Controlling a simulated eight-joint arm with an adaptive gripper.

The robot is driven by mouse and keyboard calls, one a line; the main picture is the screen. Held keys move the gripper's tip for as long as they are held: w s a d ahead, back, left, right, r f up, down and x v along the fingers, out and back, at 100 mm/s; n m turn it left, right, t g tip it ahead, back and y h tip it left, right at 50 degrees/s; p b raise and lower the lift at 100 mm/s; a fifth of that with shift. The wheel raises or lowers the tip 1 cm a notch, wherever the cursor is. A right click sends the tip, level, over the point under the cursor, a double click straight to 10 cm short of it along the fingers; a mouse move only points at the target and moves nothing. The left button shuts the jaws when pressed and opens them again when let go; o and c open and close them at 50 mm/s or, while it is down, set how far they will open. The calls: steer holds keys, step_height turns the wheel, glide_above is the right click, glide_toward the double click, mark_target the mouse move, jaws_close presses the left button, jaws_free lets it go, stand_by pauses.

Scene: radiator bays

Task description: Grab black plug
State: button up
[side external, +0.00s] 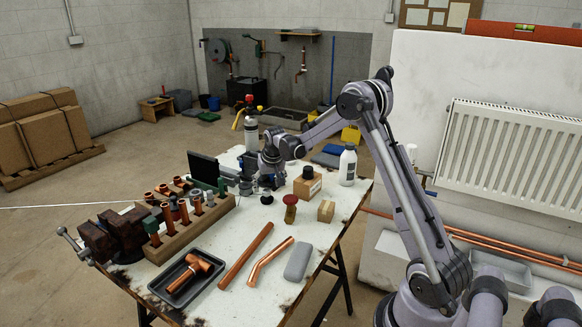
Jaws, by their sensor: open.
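A small black round piece (267,199), which looks like the black plug, sits on the white worktable (225,262). My gripper (266,184) points down just behind it, over the table's far half. My gripper is open, with no object visible between its fingers. The fingers are small and dark here, so the gap between them and the black piece is hard to judge. Another dark round piece (308,172) sits on top of a cardboard box (307,187) to the right of my gripper.
A red-topped brass piece (290,208) and a small wooden block (326,211) stand nearby. A white bottle (348,165) stands behind the box. A wooden rack (190,231) of copper fittings, a dark tray (187,279) and copper pipes (246,255) occupy the left and front.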

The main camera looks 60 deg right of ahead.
mark_target(267, 192)
steer(key=shift+x, duration=2.85)
steer(key=shift+w+a, duration=0.15)
steer(key=shift+a, duration=0.05)
steer(key=c, duration=1.2)
